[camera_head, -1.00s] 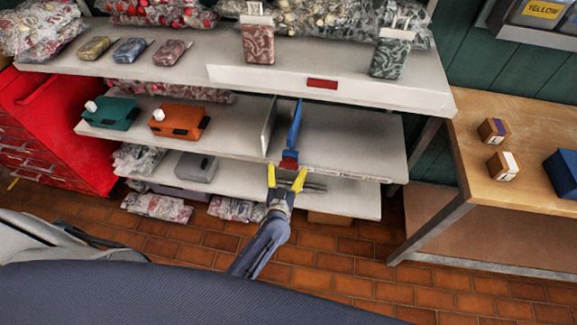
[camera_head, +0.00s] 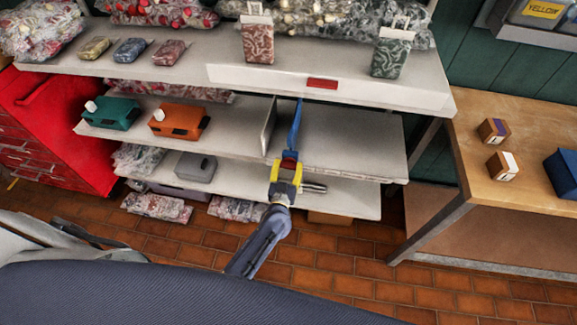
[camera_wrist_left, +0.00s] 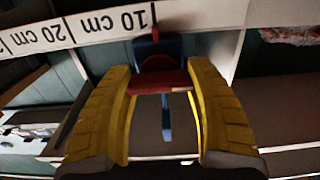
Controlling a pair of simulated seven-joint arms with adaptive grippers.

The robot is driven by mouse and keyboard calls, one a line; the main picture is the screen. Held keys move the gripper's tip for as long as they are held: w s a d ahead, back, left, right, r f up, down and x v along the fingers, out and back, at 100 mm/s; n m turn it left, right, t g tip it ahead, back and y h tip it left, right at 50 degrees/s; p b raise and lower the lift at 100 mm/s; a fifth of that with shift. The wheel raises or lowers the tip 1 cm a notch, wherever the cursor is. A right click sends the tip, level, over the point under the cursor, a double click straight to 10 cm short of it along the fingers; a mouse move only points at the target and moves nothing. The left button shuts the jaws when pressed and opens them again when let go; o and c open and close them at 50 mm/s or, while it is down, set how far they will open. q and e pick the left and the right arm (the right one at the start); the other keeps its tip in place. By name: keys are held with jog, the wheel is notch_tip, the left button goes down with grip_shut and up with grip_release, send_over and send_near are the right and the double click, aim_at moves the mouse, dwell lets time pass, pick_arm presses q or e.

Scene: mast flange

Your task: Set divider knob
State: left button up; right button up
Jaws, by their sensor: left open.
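The divider is a thin blue upright plate (camera_head: 295,125) standing on the middle shelf. Its red knob (camera_head: 289,155) is at the shelf's front edge. My left gripper (camera_head: 286,167) is open, with its yellow fingers on either side of the knob's lower end. In the left wrist view the red knob (camera_wrist_left: 160,80) lies between the two yellow fingers (camera_wrist_left: 160,90), and I cannot tell whether they touch it. A white scale strip (camera_wrist_left: 100,33) there reads 10 cm and 20 cm, with a thin red mark beside the 10 cm label. My right gripper is out of view.
A white divider (camera_head: 268,125) stands just left of the blue one. Teal (camera_head: 112,113) and orange (camera_head: 180,121) boxes are further left on that shelf. The shelf (camera_head: 350,140) right of the blue divider is bare. A wooden table (camera_head: 530,125) stands at the right.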

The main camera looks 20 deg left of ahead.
pick_arm(q)
jog(key=c, duration=0.9)
jog(key=shift+r, duration=0.1)
jog(key=shift+c, duration=0.5)
jog(key=shift+w+r, duration=0.15)
grip_shut()
